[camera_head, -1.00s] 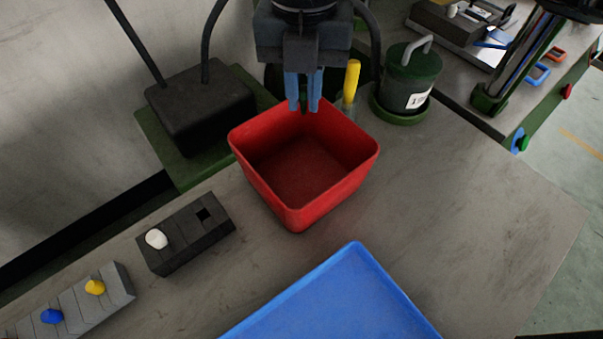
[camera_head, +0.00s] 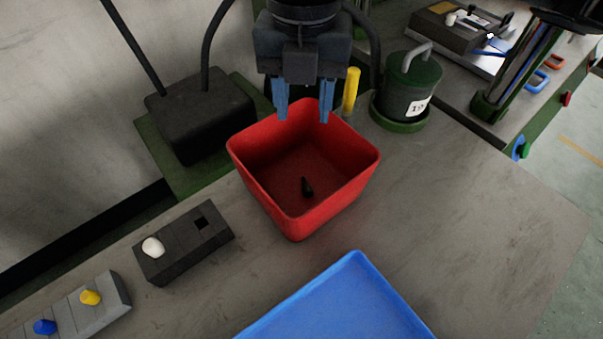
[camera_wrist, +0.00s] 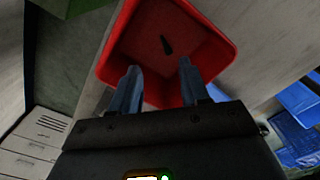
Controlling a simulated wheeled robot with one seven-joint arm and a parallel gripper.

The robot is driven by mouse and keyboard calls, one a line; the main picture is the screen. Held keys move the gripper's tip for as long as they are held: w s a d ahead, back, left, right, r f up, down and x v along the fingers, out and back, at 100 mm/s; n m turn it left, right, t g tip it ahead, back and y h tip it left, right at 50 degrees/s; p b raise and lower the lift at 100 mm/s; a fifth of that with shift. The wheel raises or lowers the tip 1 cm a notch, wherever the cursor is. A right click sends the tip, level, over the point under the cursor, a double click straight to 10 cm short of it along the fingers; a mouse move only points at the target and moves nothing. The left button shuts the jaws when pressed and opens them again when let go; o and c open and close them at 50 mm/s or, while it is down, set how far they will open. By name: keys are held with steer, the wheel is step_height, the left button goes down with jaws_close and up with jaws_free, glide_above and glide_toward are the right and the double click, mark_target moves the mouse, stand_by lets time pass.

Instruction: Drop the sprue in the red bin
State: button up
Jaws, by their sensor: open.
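The sprue (camera_head: 307,187) is a small dark piece lying inside the red bin, on or near its floor. It also shows in the wrist view (camera_wrist: 166,45). The red bin (camera_head: 318,214) stands on the grey bench, and its rim and inside show in the wrist view (camera_wrist: 222,62). My gripper (camera_head: 305,117) is over the bin's far side with its blue fingers spread apart and empty. In the wrist view, the two fingers (camera_wrist: 160,78) are apart with the sprue beyond them, not touching it.
A blue tray (camera_head: 345,300) lies in front of the bin. A dark block with a white peg (camera_head: 187,242) and a grey block with coloured pegs (camera_head: 82,305) are at left. A yellow post (camera_head: 351,90) and green canister (camera_head: 408,85) stand close behind. Bench at right is clear.

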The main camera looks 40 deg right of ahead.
step_height(320, 180, up, 8)
steer(key=shift+f+p, duration=0.2)
steer(key=shift+p, duration=0.15)
stand_by(0.4)
